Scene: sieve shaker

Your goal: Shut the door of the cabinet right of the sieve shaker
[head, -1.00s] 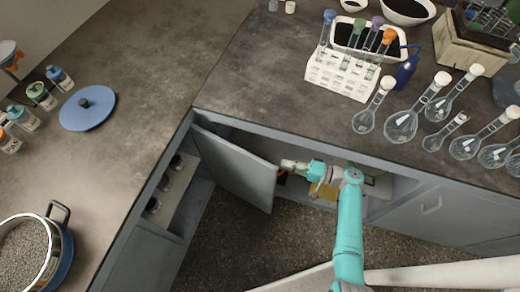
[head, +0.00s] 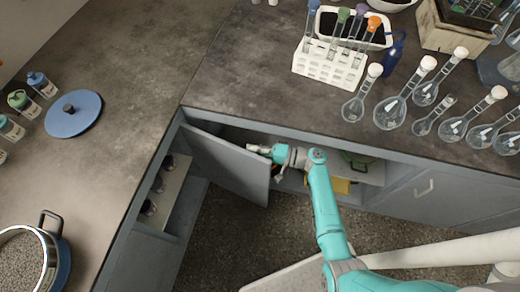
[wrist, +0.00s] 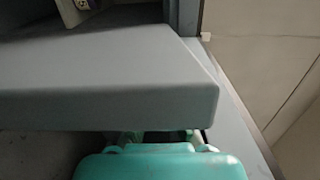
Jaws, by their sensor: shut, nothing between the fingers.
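The grey cabinet door (head: 225,163) stands ajar, hinged at its left side near the counter corner, its free edge out over the floor. My gripper (head: 252,148) is at the top of the door near its free edge, on the cabinet-opening side. It is shut and empty. In the wrist view the door panel (wrist: 110,85) crosses the middle of the picture and hides the fingertips. Whether they touch the door I cannot tell. The sieve shaker is not clearly identifiable; a round blue vessel of grains (head: 25,262) with a steel rim stands lower left.
Behind the door the cabinet holds a yellow item (head: 341,186) and a green item (head: 357,160). A dark countertop (head: 240,70) overhangs it. Flasks (head: 390,110) and a test-tube rack (head: 328,65) stand on top. Open shelves (head: 165,190) lie left; the floor (head: 225,235) in front is clear.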

